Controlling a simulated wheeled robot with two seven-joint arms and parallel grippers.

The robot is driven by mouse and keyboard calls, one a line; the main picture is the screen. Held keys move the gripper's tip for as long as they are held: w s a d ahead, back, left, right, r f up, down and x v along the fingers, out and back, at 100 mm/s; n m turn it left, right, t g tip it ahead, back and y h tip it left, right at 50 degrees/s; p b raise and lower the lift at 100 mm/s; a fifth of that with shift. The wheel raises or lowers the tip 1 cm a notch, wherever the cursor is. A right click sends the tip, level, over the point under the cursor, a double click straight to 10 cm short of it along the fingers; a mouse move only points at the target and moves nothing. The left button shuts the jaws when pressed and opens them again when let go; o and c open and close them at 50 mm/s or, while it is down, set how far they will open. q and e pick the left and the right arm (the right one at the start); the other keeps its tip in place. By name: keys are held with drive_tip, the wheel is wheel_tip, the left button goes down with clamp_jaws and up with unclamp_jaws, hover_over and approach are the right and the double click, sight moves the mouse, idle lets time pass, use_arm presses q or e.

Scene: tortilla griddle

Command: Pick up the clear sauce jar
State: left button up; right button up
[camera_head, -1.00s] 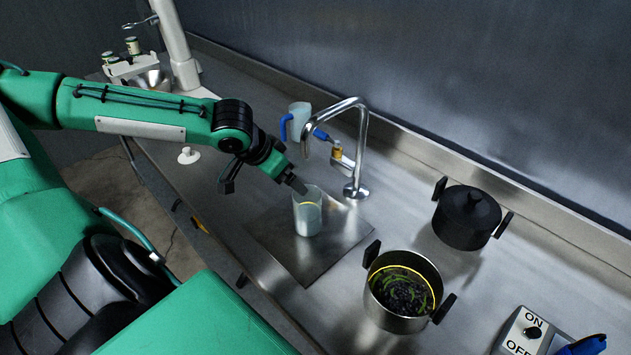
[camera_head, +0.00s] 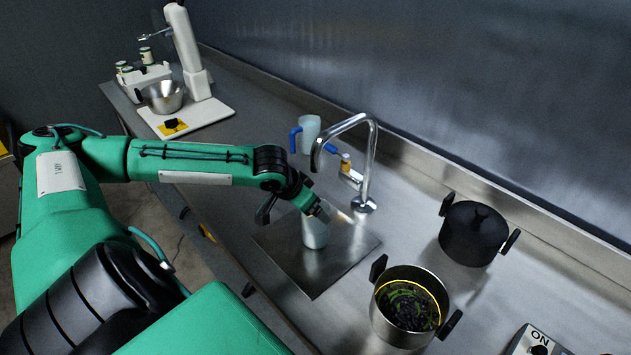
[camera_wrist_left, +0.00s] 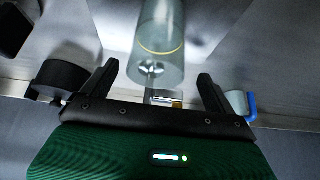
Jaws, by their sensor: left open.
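The clear sauce jar (camera_head: 315,234) stands upright on a thin metal plate (camera_head: 350,258) in the middle of the counter. My left gripper (camera_head: 318,208) is at the upper part of the jar and hides some of its rim. In the left wrist view, the clear jar (camera_wrist_left: 160,28) with a yellow ring shows between and beyond the two spread black fingers of my left gripper (camera_wrist_left: 157,78). The gripper is open, with a gap on each side of the jar. My right gripper is not in view.
A faucet (camera_head: 370,165) rises just behind the jar, beside a blue-handled jug (camera_head: 311,130). A black lidded pot (camera_head: 472,234) and an open pot (camera_head: 408,308) with dark and green food stand to the right. A white mixer (camera_head: 190,60) stands at the back left.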

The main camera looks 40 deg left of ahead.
use_arm(q)
drive_tip(key=x, duration=0.2)
drive_tip(key=p+x, duration=0.1)
drive_tip(key=x, duration=0.1)
drive_tip(key=shift+d, duration=0.2)
drive_tip(key=shift+c, duration=0.2)
drive_tip(key=c, duration=1.8)
drive_tip(key=shift+o, duration=0.2)
drive_tip(key=shift+r, duration=0.15)
drive_tip(key=s+a+r+b, duration=0.1)
drive_tip(key=s+b, duration=0.5)
drive_tip(key=s, duration=1.2)
drive_tip(key=shift+a+b, duration=0.25)
drive_tip(key=shift+b, duration=0.15)
